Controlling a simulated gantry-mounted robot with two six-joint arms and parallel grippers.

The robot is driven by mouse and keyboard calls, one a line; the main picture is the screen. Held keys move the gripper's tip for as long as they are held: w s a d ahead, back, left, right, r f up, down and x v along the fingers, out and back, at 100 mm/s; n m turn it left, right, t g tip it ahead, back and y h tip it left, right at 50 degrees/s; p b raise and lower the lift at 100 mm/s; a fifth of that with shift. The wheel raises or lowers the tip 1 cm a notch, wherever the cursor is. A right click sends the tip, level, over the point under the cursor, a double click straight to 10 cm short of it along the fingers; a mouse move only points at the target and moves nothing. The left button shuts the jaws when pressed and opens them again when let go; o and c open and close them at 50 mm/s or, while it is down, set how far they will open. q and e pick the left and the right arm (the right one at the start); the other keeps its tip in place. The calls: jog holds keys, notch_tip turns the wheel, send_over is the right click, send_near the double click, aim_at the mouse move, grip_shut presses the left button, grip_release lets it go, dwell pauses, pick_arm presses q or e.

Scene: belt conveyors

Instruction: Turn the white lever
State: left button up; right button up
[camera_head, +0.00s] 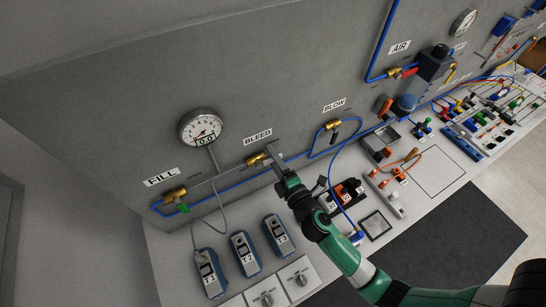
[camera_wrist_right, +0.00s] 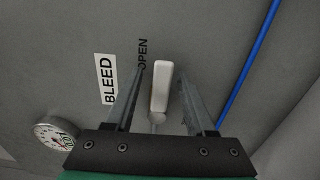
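The white lever (camera_wrist_right: 161,88) shows in the right wrist view, beside the labels BLEED and OPEN on the grey wall panel. It lies between the two fingers of my right gripper (camera_wrist_right: 164,76), with a visible gap on each side. In the head view my right gripper (camera_head: 273,158) reaches the brass BLEED valve (camera_head: 257,159) on the panel. The lever itself is hidden by the gripper there. The fingers are open and hold nothing. My left gripper is in neither view.
A pressure gauge (camera_head: 201,128) sits left of the BLEED valve. The FILL valve (camera_head: 174,195) and BLOW valve (camera_head: 332,125) flank it. A blue hose (camera_wrist_right: 247,66) runs right of the fingers. Blue testers (camera_head: 243,252) and an orange-black block (camera_head: 343,194) stand on the bench below.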

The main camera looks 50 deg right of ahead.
jog(key=b+v, duration=0.2)
jog(key=v, duration=0.9)
jog(key=shift+s+b, duration=0.3)
jog(key=shift+w+a, duration=0.1)
